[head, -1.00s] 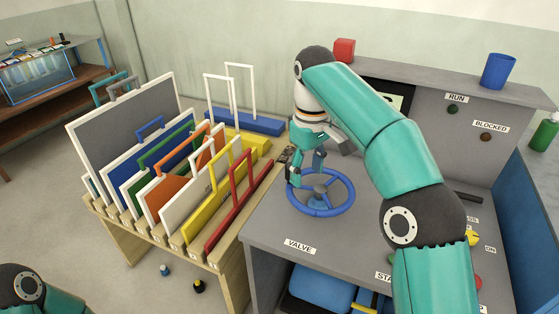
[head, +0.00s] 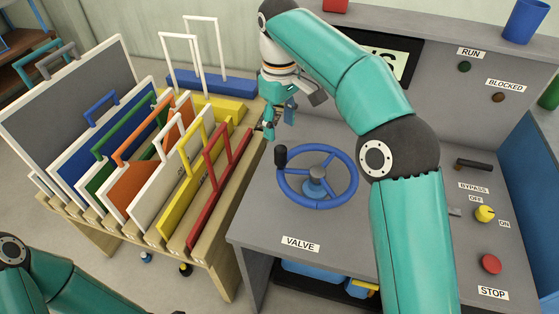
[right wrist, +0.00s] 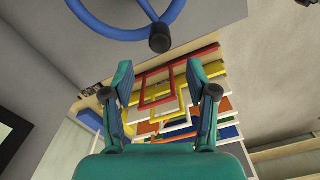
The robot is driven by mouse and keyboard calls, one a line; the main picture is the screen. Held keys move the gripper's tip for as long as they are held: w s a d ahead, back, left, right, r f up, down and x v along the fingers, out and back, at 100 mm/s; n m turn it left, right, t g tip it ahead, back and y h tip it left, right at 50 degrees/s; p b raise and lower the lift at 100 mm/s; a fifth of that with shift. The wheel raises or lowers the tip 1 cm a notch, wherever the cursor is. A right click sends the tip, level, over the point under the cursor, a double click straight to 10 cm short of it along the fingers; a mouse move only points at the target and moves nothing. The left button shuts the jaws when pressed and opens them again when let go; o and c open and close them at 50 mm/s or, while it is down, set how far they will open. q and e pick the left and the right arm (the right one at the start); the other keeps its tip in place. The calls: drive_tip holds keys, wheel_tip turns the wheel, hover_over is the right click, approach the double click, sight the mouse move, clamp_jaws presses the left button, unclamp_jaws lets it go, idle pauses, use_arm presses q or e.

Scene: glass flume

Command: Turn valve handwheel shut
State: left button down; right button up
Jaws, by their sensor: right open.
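The blue valve handwheel (head: 318,204) lies flat above the grey bench top, on a hub, with a black knob (head: 280,155) standing on its far left rim. The label VALVE (head: 300,244) is in front of it. My right gripper (head: 279,124) is behind and a little left of the knob in the head view, apart from the wheel. In the right wrist view its two fingers (right wrist: 160,90) are spread with nothing between them. The wheel's rim (right wrist: 125,28) and the knob (right wrist: 160,38) show beyond the fingertips there. My left arm shows at the lower left, its gripper out of view.
A wooden rack (head: 130,235) of coloured framed panels stands left of the bench. On the bench's right are a black lever (head: 473,164), a yellow knob (head: 485,213) and a red stop button (head: 491,264). The bench top around the wheel's front is clear.

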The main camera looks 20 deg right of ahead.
sight(280, 159)
drive_tip(key=f+b, duration=0.1)
drive_tip(key=f, duration=1)
drive_tip(key=shift+s+f, duration=0.1)
drive_tip(key=shift+s, duration=0.1)
drive_tip(key=shift+c, duration=0.2)
clamp_jaws()
drive_tip(key=shift+d, duration=0.15)
drive_tip(key=shift+s, duration=0.1)
